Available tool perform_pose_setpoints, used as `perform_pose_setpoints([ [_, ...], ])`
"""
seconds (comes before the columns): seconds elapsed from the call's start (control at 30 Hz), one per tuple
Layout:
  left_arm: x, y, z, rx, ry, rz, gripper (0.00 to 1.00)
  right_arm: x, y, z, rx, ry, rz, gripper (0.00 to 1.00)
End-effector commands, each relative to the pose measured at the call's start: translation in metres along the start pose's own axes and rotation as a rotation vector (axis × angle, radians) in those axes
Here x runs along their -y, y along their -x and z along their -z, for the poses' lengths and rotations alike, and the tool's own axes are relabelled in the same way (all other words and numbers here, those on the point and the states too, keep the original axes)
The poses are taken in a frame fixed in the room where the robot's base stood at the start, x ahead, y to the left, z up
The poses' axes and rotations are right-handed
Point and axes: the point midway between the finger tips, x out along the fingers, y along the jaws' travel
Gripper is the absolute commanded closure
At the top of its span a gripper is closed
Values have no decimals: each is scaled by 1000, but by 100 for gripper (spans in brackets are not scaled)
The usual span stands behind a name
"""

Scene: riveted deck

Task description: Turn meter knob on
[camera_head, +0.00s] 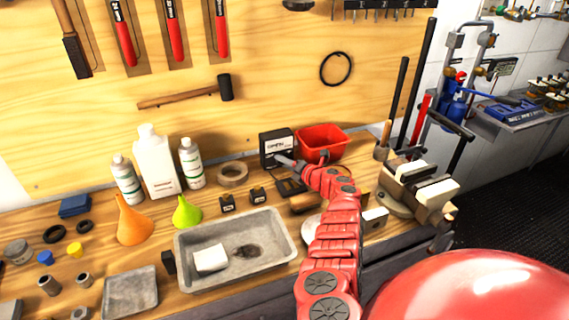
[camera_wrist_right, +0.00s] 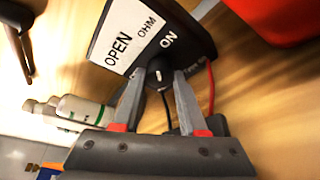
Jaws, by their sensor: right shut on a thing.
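The meter (camera_head: 277,146) is a dark box with a white label plate, upright at the back of the workbench. In the right wrist view the meter (camera_wrist_right: 132,40) shows large, its plate reading OPEN, OHM and ON. Its small dark knob (camera_wrist_right: 157,69) sits low on the face, partly hidden by my fingers. My right gripper (camera_head: 290,163) reaches the meter's front from the right. In the wrist view my right gripper (camera_wrist_right: 163,76) has its two grey fingers on either side of the knob, shut on it. My left gripper is not in view.
A red bin (camera_head: 322,143) stands right beside the meter. A vise (camera_head: 418,185) stands at the right. Red and black leads (camera_wrist_right: 211,88) hang by the meter.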

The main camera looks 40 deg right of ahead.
Motion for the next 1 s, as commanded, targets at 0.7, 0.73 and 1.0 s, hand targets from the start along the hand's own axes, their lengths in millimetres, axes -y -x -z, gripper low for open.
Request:
perform_pose_setpoints([
  [0.7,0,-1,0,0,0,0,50,-18,3,-8,-3,5,-1,28],
  [0.73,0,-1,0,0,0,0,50,-23,4,-12,-1,6,-1,28],
  [1.0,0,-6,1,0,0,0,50,-35,25,3,-12,2,3,28],
])
